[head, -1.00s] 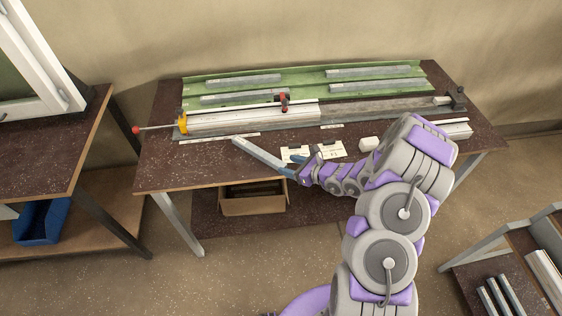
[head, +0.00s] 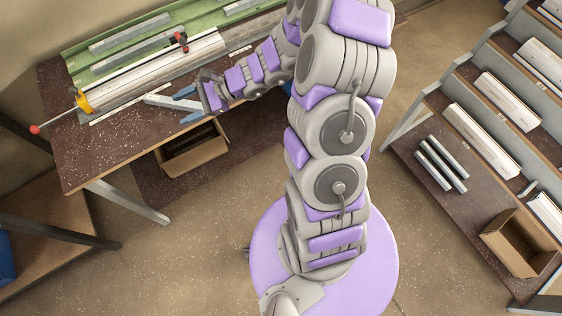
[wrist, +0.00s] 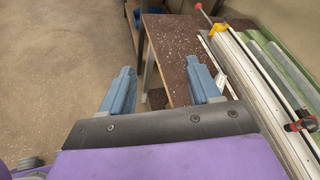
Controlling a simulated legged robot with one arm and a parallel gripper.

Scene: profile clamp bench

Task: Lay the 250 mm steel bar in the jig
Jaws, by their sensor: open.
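My gripper (head: 187,105) is open at the bench's front edge, its two blue fingers spread apart. The wrist view shows the open gripper too (wrist: 162,92), with only the bench edge and floor visible between its fingers. A pale grey bar-like piece (head: 163,101) reaches left from the fingers in the head view; I cannot tell whether it touches them or lies on the bench. The jig (head: 150,72), a long pale profile bed with a yellow end block and red-knobbed clamps, lies just behind. Grey steel bars (head: 130,33) lie in the green tray. Their lengths are unreadable.
The brown bench top (head: 95,150) is clear at its front left. An open cardboard box (head: 192,153) stands below it. At right is a stepped rack with pale profiles (head: 480,138), several steel bars (head: 440,163) and another box (head: 518,243).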

